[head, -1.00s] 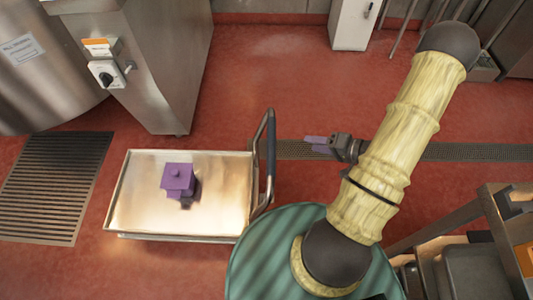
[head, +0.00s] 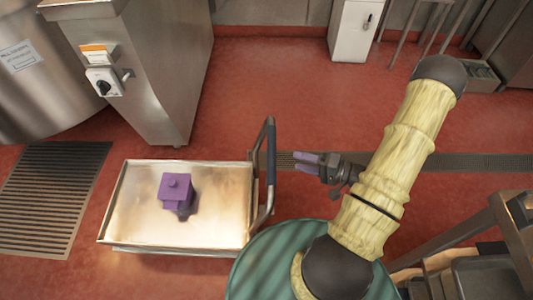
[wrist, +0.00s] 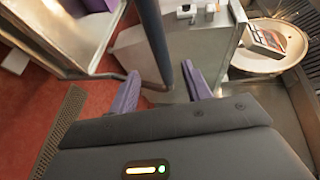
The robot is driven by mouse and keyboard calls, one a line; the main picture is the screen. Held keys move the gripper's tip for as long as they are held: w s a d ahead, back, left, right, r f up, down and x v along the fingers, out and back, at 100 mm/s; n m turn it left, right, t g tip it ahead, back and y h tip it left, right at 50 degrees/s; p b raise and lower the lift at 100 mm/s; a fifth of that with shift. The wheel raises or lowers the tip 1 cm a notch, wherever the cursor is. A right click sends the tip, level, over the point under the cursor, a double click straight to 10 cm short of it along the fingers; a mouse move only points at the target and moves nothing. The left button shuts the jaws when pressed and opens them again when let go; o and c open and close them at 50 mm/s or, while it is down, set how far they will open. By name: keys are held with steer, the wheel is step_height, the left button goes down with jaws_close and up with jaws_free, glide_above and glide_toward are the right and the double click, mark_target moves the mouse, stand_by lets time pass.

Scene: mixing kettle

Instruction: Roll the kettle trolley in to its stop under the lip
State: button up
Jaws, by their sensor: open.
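The kettle trolley (head: 222,232) is a low steel tray on the floor left of centre in the head view. A purple lidded block (head: 174,190) stands on it. Its upright handle (head: 271,150) with a dark grip is at the tray's right end. My gripper (head: 298,162) is open and empty just right of the handle, its purple fingers pointing left at it. In the wrist view the dark handle bar (wrist: 152,35) runs between the open fingers, around or just past their tips; I cannot tell which. The steel kettle (head: 40,80) is at upper left, its lip not visible.
A steel cabinet (head: 165,70) with a switch box (head: 104,82) stands behind the trolley. A floor grate (head: 50,195) lies left of it. A white cabinet (head: 352,30) is at the back. Steel frames (head: 510,230) stand at lower right. Red floor behind the handle is clear.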

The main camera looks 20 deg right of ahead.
steer(key=b+x, duration=0.2)
steer(key=x, duration=1)
steer(key=shift+a, duration=0.2)
steer(key=shift+c, duration=0.4)
jaws_close()
